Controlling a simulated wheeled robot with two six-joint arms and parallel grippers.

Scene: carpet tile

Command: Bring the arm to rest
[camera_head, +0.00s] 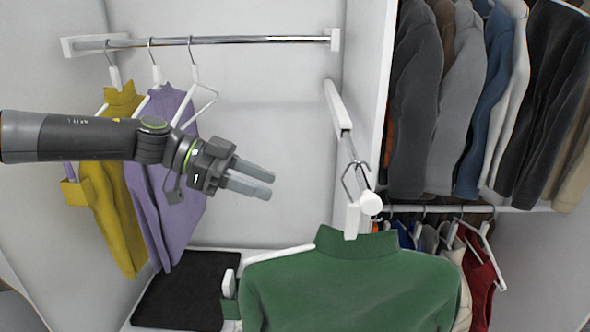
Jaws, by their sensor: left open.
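My left gripper (252,180) is at the end of my left arm, which reaches in from the left edge of the head view. Its fingers point right, are open, and hold nothing. It is in front of the wardrobe's pale back wall, to the right of the purple sweater (170,215) and above and left of the green sweater (350,285). The arm passes in front of the yellow sweater (112,215) and part of the purple one. My right gripper is not in view.
A metal rail (260,40) holds the yellow and purple sweaters and an empty white hanger (207,100). The green sweater hangs from a short rail (352,150) at front centre. A dark folded cloth (185,295) lies below. Several jackets (415,110) fill the right side.

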